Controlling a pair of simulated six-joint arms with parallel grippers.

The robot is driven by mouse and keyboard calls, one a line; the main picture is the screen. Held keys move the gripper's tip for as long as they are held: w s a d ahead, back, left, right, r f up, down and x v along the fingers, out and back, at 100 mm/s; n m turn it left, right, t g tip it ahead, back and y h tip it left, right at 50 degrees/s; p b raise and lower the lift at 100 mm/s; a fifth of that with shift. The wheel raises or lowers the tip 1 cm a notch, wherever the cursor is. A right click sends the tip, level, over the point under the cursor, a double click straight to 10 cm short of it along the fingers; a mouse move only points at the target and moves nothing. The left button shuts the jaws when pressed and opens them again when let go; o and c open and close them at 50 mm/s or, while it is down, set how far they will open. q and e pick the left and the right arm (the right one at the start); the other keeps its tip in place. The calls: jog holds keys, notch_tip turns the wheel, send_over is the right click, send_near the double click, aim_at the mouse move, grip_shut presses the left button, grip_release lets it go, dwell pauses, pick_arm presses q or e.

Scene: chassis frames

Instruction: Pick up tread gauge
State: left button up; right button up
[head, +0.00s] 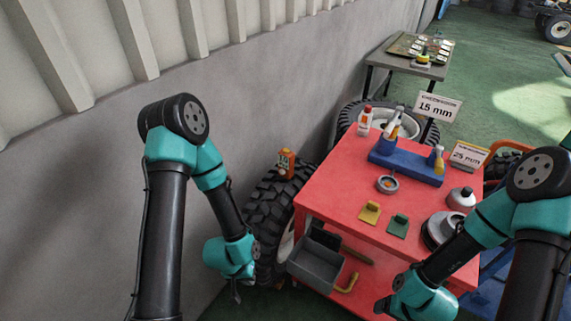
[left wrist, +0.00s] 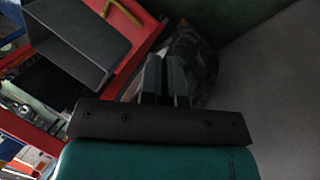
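I cannot tell for sure which thing is the tread gauge. A small orange device (head: 286,163) with a dark face stands on top of the black tyre (head: 262,212) left of the red cart. My left gripper (head: 237,291) hangs low in front of that tyre, well below the orange device. In the left wrist view its two fingers (left wrist: 166,82) lie close together with nothing seen between them. My right gripper (head: 381,306) is at the cart's front side, partly hidden by its own wrist, so its opening does not show.
The red cart (head: 335,207) carries a blue holder (head: 408,167), a yellow block (head: 370,212), a green block (head: 398,225), a round ring (head: 387,184) and bottles. A grey bin (head: 316,262) juts from its lower front. The grey wall (head: 90,200) bounds the left.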

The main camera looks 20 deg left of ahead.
pick_arm(q)
jog(key=o, duration=1.3)
jog(key=shift+w, duration=0.15)
